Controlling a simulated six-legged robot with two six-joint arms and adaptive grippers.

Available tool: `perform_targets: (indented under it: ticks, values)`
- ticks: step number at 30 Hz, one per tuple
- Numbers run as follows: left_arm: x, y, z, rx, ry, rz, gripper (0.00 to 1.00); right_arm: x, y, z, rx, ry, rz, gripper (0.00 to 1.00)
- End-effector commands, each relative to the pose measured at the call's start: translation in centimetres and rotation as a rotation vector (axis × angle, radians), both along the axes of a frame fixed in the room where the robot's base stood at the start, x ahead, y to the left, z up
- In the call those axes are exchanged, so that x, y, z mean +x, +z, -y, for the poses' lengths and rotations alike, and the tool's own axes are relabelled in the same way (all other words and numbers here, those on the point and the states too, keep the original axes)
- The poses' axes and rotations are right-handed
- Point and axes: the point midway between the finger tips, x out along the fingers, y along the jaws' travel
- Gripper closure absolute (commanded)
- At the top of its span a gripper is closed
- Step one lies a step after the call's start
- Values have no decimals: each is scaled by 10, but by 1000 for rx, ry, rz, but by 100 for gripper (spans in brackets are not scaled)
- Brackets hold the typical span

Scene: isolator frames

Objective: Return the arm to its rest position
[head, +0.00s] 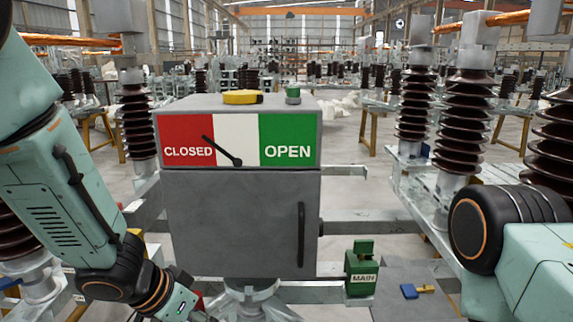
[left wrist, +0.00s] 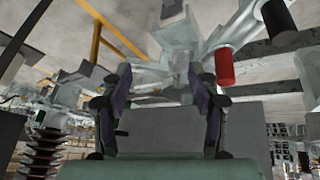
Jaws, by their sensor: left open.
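My left arm (head: 70,190) comes in from the left and bends down in front of the grey cabinet's lower left side. Its gripper is only partly in the head view, at the bottom edge. In the left wrist view the left gripper (left wrist: 160,85) has its two dark fingers apart, with nothing between them. Part of my right arm (head: 520,235) shows at the right edge; its gripper is out of view.
The grey cabinet (head: 235,225) has a closed door; its pointer (head: 221,150) leans to CLOSED. A yellow disc (head: 243,97) and green piece (head: 293,95) sit on top. A green MAIN box (head: 362,276) is lower right. A red cylinder (left wrist: 224,67) hangs near my left gripper. Insulators (head: 467,120) flank both sides.

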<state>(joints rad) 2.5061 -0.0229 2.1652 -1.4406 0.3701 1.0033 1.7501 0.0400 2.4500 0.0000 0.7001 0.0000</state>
Motion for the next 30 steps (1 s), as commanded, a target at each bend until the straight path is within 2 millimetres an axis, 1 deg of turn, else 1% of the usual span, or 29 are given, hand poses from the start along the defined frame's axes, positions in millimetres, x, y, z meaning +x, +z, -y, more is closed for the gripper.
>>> perform_targets:
  ticks: [1,3,8,13,16,17,20,21,23,24,27,30]
  values:
    - [-7,-12,3,-22,7,-7,40,0,-3,0,0,0,0,60]
    - [-14,-25,6,-49,18,-7,40,0,-5,0,0,0,0,60]
    - [-31,-60,6,-78,76,-4,40,0,-10,0,0,0,0,60]
    - [-57,-106,-9,-53,179,-22,40,0,-17,0,0,0,0,60]
    - [-81,-137,-24,-7,254,-51,40,0,-22,0,0,0,0,60]
    - [-91,-147,-30,12,278,-67,40,0,-24,0,0,0,0,60]
    - [-129,-182,-51,86,371,-132,40,0,-30,0,0,0,0,60]
    - [-149,-197,-60,120,413,-170,40,0,-33,0,0,0,0,60]
    - [-180,-216,-72,163,481,-234,40,0,-36,0,0,0,0,60]
    - [-199,-226,-77,187,520,-276,40,0,-39,0,0,0,0,60]
    - [-242,-246,-83,223,551,-372,40,0,-43,0,0,0,0,60]
    - [-268,-259,-82,237,547,-430,40,0,-46,0,0,0,0,60]
